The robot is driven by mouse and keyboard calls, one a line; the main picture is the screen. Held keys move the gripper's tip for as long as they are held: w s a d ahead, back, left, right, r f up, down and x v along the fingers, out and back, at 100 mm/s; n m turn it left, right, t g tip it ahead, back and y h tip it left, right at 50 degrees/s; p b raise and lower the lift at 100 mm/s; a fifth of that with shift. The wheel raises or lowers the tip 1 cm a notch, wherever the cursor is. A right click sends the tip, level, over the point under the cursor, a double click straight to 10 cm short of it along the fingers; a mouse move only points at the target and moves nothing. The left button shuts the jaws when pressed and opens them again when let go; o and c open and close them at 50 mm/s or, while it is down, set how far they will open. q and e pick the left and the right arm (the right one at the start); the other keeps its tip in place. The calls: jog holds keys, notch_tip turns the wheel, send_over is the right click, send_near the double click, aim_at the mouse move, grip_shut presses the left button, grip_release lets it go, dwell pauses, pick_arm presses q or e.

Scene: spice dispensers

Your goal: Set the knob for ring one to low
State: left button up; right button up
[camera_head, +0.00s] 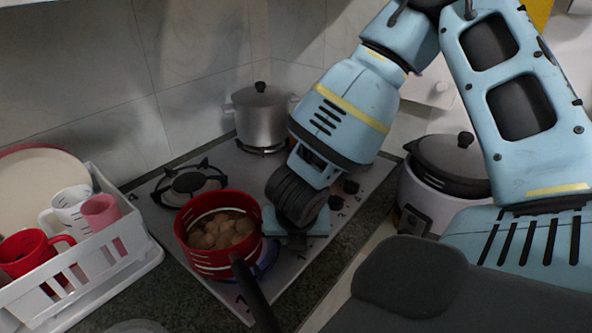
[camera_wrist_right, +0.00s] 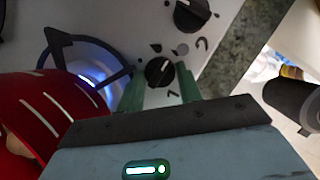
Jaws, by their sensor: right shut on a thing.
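A dark round stove knob (camera_wrist_right: 159,71) with a light pointer line sits on the grey stove top (camera_wrist_right: 115,22) in the right wrist view. My right gripper (camera_wrist_right: 160,82) has its green fingers on either side of this knob and is shut on it. In the head view my right gripper (camera_head: 297,236) is low beside the red pot, and it hides the gripped knob. The burner (camera_wrist_right: 85,68) next to the knob shows a blue flame. The printed marks by the knob are too small to read surely. My left gripper is not in view.
A red pot (camera_head: 184,238) of brown food stands on the lit burner, its handle pointing to the front. A second knob (camera_wrist_right: 192,14) is close by. A steel pot (camera_head: 261,118) stands at the back, a rice cooker (camera_head: 419,200) right, a dish rack (camera_head: 128,268) left.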

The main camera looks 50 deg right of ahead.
dwell(0.3)
jog(key=o, duration=1)
